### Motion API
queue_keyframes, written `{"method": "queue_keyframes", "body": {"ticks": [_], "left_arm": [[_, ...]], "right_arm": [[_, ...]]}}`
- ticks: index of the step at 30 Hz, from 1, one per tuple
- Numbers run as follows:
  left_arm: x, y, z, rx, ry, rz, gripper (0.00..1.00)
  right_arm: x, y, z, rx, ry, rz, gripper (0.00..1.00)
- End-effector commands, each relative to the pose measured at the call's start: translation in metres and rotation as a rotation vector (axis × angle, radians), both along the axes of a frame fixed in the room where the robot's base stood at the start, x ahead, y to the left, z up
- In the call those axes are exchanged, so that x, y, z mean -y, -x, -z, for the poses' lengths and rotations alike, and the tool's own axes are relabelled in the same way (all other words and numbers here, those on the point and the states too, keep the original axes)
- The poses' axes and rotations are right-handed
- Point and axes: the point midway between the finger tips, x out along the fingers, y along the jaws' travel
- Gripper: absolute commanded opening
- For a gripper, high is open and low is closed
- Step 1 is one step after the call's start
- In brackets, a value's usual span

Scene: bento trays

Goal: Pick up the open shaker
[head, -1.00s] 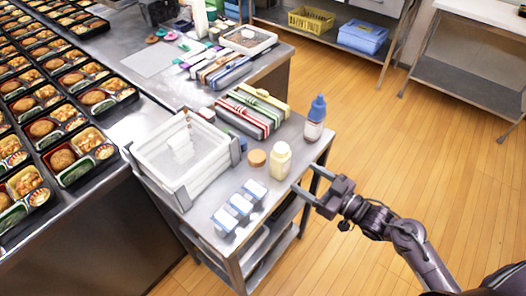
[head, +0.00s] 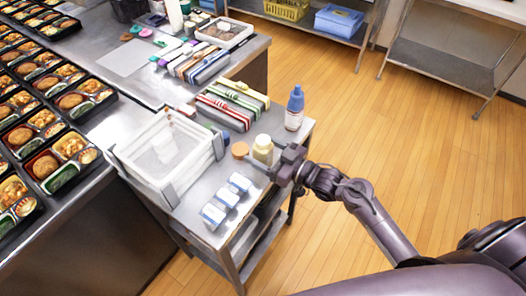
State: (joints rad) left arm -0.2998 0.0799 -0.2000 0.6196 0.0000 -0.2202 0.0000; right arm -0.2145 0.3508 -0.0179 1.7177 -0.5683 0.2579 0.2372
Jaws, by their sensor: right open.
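The open shaker (head: 263,146), a small cream-yellow bottle, stands upright on the steel cart near its right edge. A round tan lid (head: 240,150) lies just left of it. My right gripper (head: 262,158) is open and reaches in from the right at the shaker. Its near finger passes in front of the shaker's lower part. The far finger is mostly hidden, and I cannot tell whether the fingers touch the shaker. My left gripper is not in view.
A blue-capped bottle (head: 294,110) stands behind the gripper on the cart (head: 196,202). White-and-blue packets (head: 227,198) lie in front. A white crate (head: 189,180) is at left; striped cases (head: 222,112) lie behind. Wooden floor is open to the right.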

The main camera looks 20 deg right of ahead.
Motion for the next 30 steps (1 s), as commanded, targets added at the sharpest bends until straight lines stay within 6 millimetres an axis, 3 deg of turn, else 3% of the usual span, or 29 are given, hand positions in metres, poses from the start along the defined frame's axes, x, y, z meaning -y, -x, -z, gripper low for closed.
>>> {"method": "queue_keyframes", "body": {"ticks": [1, 12, 23, 26, 30], "left_arm": [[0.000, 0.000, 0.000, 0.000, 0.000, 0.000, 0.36], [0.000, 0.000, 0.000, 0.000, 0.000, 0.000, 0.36], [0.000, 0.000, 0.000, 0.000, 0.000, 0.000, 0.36], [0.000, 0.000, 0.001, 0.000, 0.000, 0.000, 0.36], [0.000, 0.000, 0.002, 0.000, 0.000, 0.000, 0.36]], "right_arm": [[0.000, 0.000, 0.000, 0.000, 0.000, 0.000, 0.64], [0.000, 0.000, 0.000, 0.001, -0.001, 0.001, 0.18], [0.001, 0.000, -0.007, 0.001, 0.001, 0.001, 0.18], [0.001, 0.000, -0.019, 0.003, 0.001, 0.000, 0.18], [0.001, 0.000, -0.051, 0.007, 0.002, -0.001, 0.18]]}}
